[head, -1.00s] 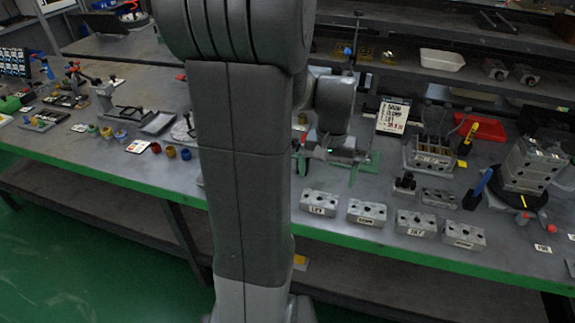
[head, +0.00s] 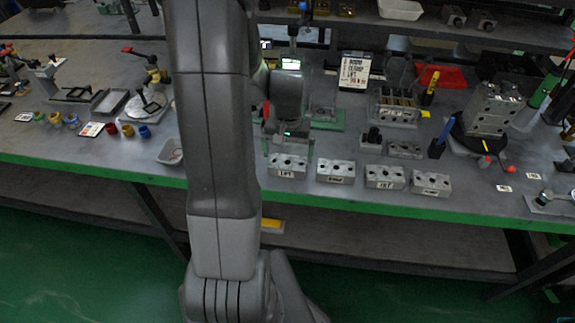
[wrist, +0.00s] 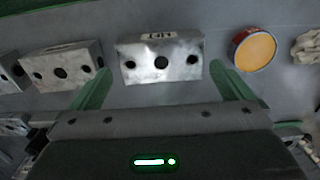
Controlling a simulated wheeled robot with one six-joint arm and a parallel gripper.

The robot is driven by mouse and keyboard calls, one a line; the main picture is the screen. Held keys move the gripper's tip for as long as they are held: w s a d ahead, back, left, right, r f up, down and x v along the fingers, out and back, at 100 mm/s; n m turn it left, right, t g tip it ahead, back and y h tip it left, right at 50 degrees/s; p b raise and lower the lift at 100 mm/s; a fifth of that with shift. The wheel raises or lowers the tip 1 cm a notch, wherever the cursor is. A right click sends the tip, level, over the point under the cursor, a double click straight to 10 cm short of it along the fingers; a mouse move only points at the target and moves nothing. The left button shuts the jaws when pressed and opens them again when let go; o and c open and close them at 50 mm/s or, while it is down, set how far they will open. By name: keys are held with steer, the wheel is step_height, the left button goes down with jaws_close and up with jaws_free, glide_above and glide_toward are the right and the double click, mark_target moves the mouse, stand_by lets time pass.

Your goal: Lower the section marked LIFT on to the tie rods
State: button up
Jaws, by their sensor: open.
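The section whose small label appears to read LIFT (head: 287,166) is a silver block with round holes, leftmost in a row of similar blocks near the bench's front edge. In the wrist view this block (wrist: 160,58) lies between the finger ends, its label upside down. My gripper (wrist: 160,72) is open, with a green finger at each side of the block and gaps showing; I cannot tell its height above it. In the head view my gripper (head: 290,145) is just behind the block. The tie rods appear to stand in the metal fixture (head: 396,107) further back right.
Other blocks (head: 335,172) stand close on the right. A stacked block tower (head: 492,110) is on a dark round base at far right. A sign card (head: 354,70) and a red tray (head: 441,76) stand behind. An orange-topped round tin (wrist: 253,49) lies beside the block.

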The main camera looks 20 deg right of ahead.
mark_target(288, 162)
steer(key=shift+w+f, duration=0.1)
steer(key=shift+f, duration=1.8)
